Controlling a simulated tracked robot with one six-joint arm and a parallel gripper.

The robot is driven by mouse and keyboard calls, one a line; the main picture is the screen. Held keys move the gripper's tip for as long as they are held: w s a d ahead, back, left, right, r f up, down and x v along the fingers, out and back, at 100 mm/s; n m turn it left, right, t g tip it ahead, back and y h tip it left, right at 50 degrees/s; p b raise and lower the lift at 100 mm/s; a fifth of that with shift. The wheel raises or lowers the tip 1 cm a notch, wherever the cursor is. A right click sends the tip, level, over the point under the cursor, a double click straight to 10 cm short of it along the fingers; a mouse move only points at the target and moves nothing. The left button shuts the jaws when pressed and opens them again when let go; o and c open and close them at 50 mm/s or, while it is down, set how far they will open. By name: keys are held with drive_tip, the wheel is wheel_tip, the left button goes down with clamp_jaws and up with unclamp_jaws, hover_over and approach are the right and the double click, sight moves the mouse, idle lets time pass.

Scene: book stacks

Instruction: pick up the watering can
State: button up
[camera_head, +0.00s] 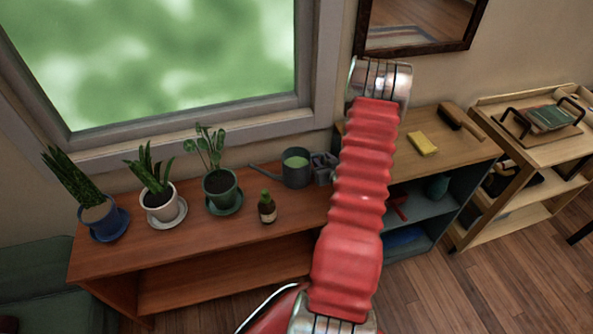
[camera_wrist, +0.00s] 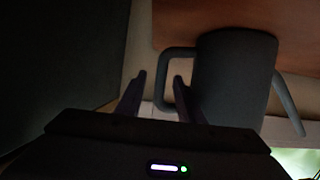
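The watering can (camera_head: 296,171) is dark grey with a green top opening and stands upright on the wooden shelf top, its spout toward the left. In the wrist view the can (camera_wrist: 235,75) appears large and dark, with its loop handle (camera_wrist: 164,82) on the left and its spout at the lower right. My gripper (camera_wrist: 160,76) is open. Its fingertips are on either side of the handle's bar, one finger seeming to be inside the loop. A gap shows beside the left finger. In the head view, my red arm and the dark gripper parts (camera_head: 322,170) sit just right of the can.
Several potted plants, the nearest a green pot (camera_head: 221,190), stand to the left. A yellow block (camera_head: 422,144) and a brush (camera_head: 461,120) lie on the right shelf. A window is behind.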

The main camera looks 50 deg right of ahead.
drive_tip(key=shift+c, duration=0.3)
clamp_jaws()
drive_tip(key=shift+r, duration=0.1)
idle(0.9)
